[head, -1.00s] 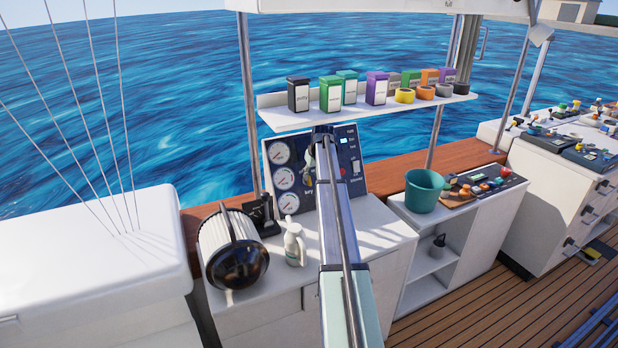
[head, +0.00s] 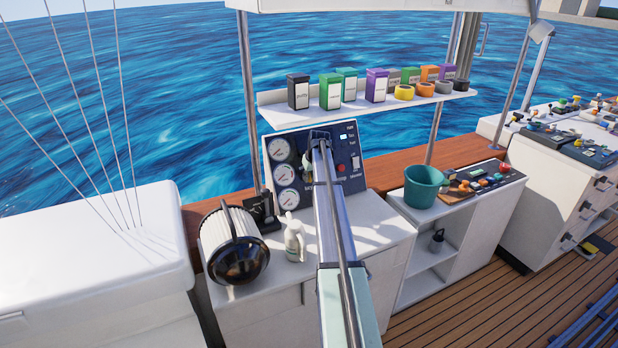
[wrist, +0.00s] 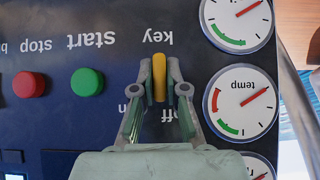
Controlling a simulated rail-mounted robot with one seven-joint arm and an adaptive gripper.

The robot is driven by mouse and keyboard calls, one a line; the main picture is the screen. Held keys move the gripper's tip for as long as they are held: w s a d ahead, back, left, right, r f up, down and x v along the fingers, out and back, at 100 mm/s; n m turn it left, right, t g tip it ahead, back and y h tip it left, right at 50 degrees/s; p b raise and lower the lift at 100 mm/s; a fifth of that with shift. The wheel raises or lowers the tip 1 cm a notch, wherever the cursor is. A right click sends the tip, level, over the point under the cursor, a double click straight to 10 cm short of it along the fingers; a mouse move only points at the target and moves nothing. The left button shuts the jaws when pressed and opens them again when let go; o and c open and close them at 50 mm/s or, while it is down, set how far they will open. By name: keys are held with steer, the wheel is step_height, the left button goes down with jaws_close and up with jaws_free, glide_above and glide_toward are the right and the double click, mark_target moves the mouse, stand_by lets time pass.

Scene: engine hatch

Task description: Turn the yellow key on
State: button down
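The yellow key (wrist: 159,77) is on the dark engine panel (head: 355,178), seen upside down in the wrist view. Its long side runs up and down in that view, with its lower end toward the "off" label (wrist: 168,114). Another label, partly hidden by a finger, is left of "off". My gripper (wrist: 159,80) has one finger on each side of the key, with the fingertips close against it; it appears shut on the key. In the head view my gripper (head: 318,140) is at the panel, and my arm hides the key.
A green start button (wrist: 87,82) and a red stop button (wrist: 29,85) are beside the key. Gauges, including the temp gauge (wrist: 241,102), line the other side. A shelf (head: 370,112) with boxes and tape rolls hangs above the panel. A white bottle (head: 293,238) stands below on the counter.

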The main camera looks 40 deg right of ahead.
steer(key=shift+f+m+y, duration=0.1)
steer(key=shift+m+y, duration=0.2)
steer(key=shift+d+m+t+y+b, duration=0.15)
steer(key=shift+m+t+y+b, duration=0.15)
steer(key=shift+m+y+b, duration=0.35)
steer(key=shift+f+m+t+y+b, duration=0.15)
steer(key=shift+m+t+y+b, duration=0.35)
steer(key=shift+m+y+b, duration=0.5)
steer(key=m+t+y+b, duration=0.2)
steer(key=m+y, duration=0.1)
steer(key=m, duration=0.1)
steer(key=shift+s, duration=0.1)
steer(key=c, duration=1.2)
jaws_free()
